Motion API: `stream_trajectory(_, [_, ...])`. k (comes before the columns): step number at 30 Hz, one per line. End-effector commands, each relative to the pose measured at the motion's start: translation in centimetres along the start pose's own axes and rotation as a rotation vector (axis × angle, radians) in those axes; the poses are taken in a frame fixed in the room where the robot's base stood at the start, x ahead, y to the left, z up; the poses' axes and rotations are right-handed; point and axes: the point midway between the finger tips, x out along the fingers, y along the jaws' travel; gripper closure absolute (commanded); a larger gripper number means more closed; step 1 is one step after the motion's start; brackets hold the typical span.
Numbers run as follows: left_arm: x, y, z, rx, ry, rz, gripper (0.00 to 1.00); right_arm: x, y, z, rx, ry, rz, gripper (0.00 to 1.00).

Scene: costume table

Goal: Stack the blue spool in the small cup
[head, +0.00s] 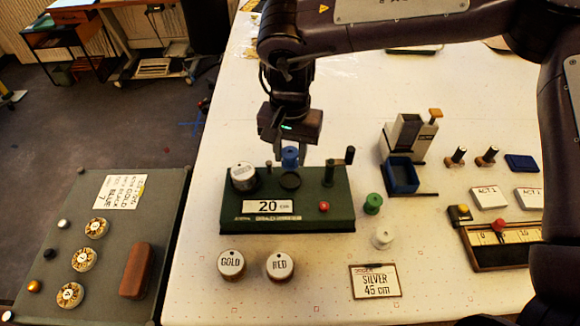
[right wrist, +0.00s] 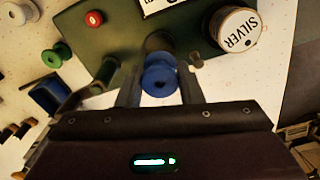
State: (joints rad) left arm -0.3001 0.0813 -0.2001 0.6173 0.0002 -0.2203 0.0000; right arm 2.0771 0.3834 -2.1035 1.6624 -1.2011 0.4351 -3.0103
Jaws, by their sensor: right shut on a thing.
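My right gripper (head: 290,158) reaches down over the back of the green device and is shut on the blue spool (head: 290,153). In the right wrist view, the blue spool (right wrist: 159,79) sits between the two fingers (right wrist: 160,72). The small dark cup (head: 290,181) is on the green device, just in front of the spool in the head view. In the right wrist view the cup (right wrist: 158,42) is partly hidden by the spool. The spool appears outside the cup; its exact height is hard to tell. My left gripper is in neither view.
The green device (head: 325,224) carries a SILVER tin (head: 243,177), a post and a red button. GOLD (head: 231,263) and RED (head: 280,265) tins stand in front. A green spool (head: 373,203) and a white spool (head: 383,237) stand right of it. A grey box (head: 100,290) is at left.

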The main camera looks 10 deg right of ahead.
Motion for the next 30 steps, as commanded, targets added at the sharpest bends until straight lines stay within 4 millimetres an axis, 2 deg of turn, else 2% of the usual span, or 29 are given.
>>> stream_trajectory(13, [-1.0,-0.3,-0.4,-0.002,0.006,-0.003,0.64,4.8,0.0,0.0,0.001,-0.001,0.0,0.88])
stream_trajectory(29, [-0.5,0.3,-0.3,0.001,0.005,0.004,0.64,5.9,0.0,0.0,0.001,0.001,0.0,0.88])
stream_trajectory(30, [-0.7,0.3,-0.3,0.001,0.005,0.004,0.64,5.8,0.0,-0.1,0.001,0.001,0.0,0.62])
